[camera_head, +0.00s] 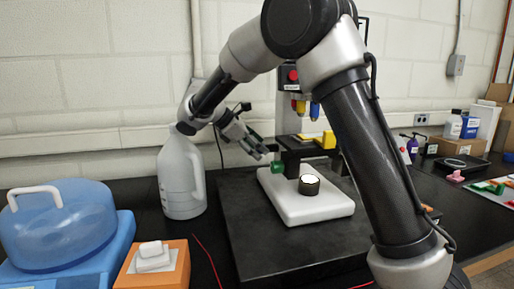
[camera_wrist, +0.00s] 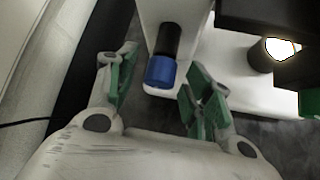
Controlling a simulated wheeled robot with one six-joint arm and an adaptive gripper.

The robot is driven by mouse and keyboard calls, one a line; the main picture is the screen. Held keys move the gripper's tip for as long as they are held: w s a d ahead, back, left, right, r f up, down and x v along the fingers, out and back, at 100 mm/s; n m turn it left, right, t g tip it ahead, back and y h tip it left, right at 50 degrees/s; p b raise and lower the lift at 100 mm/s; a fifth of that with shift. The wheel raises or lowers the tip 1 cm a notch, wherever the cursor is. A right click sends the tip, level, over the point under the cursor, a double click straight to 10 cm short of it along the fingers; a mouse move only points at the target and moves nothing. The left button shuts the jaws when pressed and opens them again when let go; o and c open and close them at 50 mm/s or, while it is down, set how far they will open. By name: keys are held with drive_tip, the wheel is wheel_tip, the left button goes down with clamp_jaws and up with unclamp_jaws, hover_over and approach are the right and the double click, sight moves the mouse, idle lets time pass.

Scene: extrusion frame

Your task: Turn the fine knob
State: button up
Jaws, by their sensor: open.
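A microscope stands on a white base (camera_head: 306,205) in the head view. A green knob (camera_head: 277,167) sticks out on its left side, and a green part also shows at the right edge of the wrist view (camera_wrist: 309,103). In the wrist view a blue knob (camera_wrist: 160,71) on a black shaft points toward my gripper (camera_wrist: 162,88). Its green-padded fingers are open, one on each side of the blue knob, with gaps and nothing held. In the head view my gripper (camera_head: 261,149) is just left of the microscope. Which knob is the fine one I cannot tell.
A white jug (camera_head: 182,178) stands left of the dark slab (camera_head: 250,240) under the microscope. A blue-lidded container (camera_head: 62,225) and an orange box (camera_head: 153,266) are at the front left. Bottles and a tray (camera_head: 462,162) are at the right. The wall is close behind.

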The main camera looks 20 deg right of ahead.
drive_tip(key=shift+d+f, duration=0.15)
drive_tip(key=c, duration=1)
drive_tip(key=shift+s+m+t, duration=0.2)
drive_tip(key=shift+m+t, duration=0.3)
drive_tip(key=shift+t, duration=0.4)
drive_tip(key=shift+f+m+t+h, duration=0.1)
drive_tip(key=shift+m+t+h, duration=0.3)
drive_tip(key=shift+m+t, duration=0.55)
drive_tip(key=shift+n+t, duration=0.25)
drive_tip(key=o, duration=1)
drive_tip(key=v, duration=1.2)
